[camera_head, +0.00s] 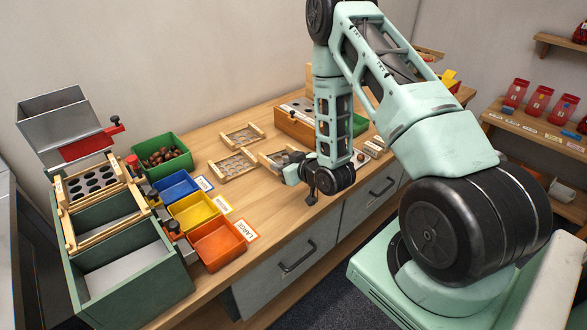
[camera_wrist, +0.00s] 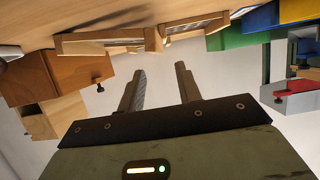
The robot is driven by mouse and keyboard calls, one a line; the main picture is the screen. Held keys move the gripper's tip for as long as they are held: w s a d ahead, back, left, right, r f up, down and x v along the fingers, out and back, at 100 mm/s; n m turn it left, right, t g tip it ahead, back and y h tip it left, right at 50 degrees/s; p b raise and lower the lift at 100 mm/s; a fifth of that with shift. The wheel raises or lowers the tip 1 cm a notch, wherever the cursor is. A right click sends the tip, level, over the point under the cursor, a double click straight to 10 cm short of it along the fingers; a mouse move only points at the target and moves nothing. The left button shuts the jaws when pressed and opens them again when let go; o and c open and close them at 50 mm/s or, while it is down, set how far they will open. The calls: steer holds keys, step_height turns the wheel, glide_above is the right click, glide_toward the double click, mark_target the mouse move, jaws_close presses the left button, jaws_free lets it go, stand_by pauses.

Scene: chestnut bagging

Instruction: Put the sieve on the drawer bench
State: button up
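Another wood-framed sieve (camera_head: 92,183) sits on the green sorting machine (camera_head: 135,290) at left. My gripper (camera_head: 311,199) hangs over the bench near its front edge, to the right of the sieves. In the wrist view the two fingers (camera_wrist: 160,80) are apart with nothing between them. Light wooden frames (camera_wrist: 100,43) show beyond the fingers there.
Green (camera_head: 139,171), blue (camera_head: 166,190), yellow (camera_head: 187,210) and orange (camera_head: 207,245) bins stand beside the machine; the green one holds chestnuts. A brown wooden box (camera_head: 291,124) stands behind my arm. Bare bench lies right of the bins.

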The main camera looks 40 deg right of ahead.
steer(key=v, duration=0.5)
steer(key=s+a+r+n+g+y, duration=0.1)
steer(key=a+r+n+g, duration=0.2)
steer(key=a, duration=0.6)
steer(key=s+a+r+n+g+y, duration=0.1)
steer(key=a+r+g, duration=0.3)
steer(key=a, duration=0.5)
steer(key=s+a+r+n+g, duration=0.1)
steer(key=s+a+r+g, duration=0.1)
steer(key=s, duration=0.5)
steer(key=s+a+r+n+g+h, duration=0.1)
steer(key=s+a+r, duration=0.3)
steer(key=s, duration=0.4)
steer(key=s+a+r+n+g, duration=0.1)
steer(key=s+a+r+g, duration=0.2)
steer(key=s, duration=0.5)
step_height(320, 180, up, 2)
steer(key=shift+s+a+g+h+b, duration=0.3)
steer(key=shift+a+h+b, duration=0.1)
steer(key=shift+a, duration=0.1)
